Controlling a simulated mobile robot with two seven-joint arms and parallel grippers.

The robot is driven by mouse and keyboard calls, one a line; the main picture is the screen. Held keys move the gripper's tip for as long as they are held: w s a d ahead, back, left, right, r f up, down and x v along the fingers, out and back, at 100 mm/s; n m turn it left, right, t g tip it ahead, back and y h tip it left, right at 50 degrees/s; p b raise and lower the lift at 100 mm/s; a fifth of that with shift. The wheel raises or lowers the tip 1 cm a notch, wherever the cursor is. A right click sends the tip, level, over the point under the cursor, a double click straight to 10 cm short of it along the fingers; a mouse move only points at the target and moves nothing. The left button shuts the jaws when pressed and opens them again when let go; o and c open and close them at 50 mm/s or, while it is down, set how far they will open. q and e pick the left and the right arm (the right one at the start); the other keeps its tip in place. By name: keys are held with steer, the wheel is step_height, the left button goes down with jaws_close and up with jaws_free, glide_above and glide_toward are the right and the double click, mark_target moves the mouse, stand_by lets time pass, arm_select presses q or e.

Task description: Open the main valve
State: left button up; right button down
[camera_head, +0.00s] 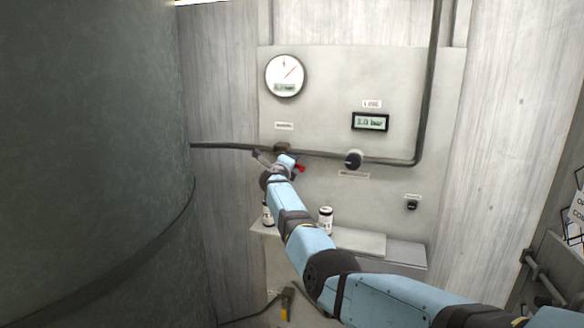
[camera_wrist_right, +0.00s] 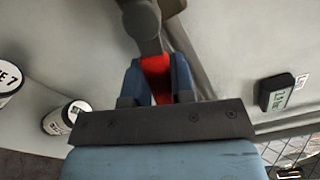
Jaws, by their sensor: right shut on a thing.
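The main valve's red handle (camera_head: 300,168) shows beside my right gripper at the pipe on the wall panel, below the round gauge. In the right wrist view the red handle (camera_wrist_right: 156,66) sits between the two blue fingers of my right gripper (camera_wrist_right: 158,78), which is shut on it. The grey valve body (camera_wrist_right: 140,20) is just beyond the handle. In the head view my right gripper (camera_head: 287,161) and arm hide part of the valve. My left gripper is in neither view.
A round gauge (camera_head: 285,76), a digital bar display (camera_head: 371,122) and a black knob (camera_head: 354,159) are on the panel. A small bottle (camera_head: 326,221) stands on the shelf (camera_head: 405,254) below. A large dark tank (camera_head: 90,160) fills the left side.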

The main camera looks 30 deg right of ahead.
steer(key=r+n+p, duration=0.1)
steer(key=n+p, duration=0.1)
steer(key=shift+s+d+r+p, duration=0.15)
steer(key=shift+r+p, duration=0.15)
steer(key=shift+r, duration=0.05)
steer(key=shift+r+n+p, duration=0.15)
steer(key=shift+n+p, duration=0.35)
steer(key=shift+n, duration=0.2)
steer(key=shift+r+n+p, duration=0.1)
steer(key=shift+n+p, duration=0.2)
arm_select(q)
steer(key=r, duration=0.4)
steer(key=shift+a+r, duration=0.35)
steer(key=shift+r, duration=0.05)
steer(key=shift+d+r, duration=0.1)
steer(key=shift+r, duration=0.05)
arm_select(e)
steer(key=shift+n, duration=0.3)
steer(key=c, duration=1)
jaws_free()
steer(key=shift+o, duration=0.2)
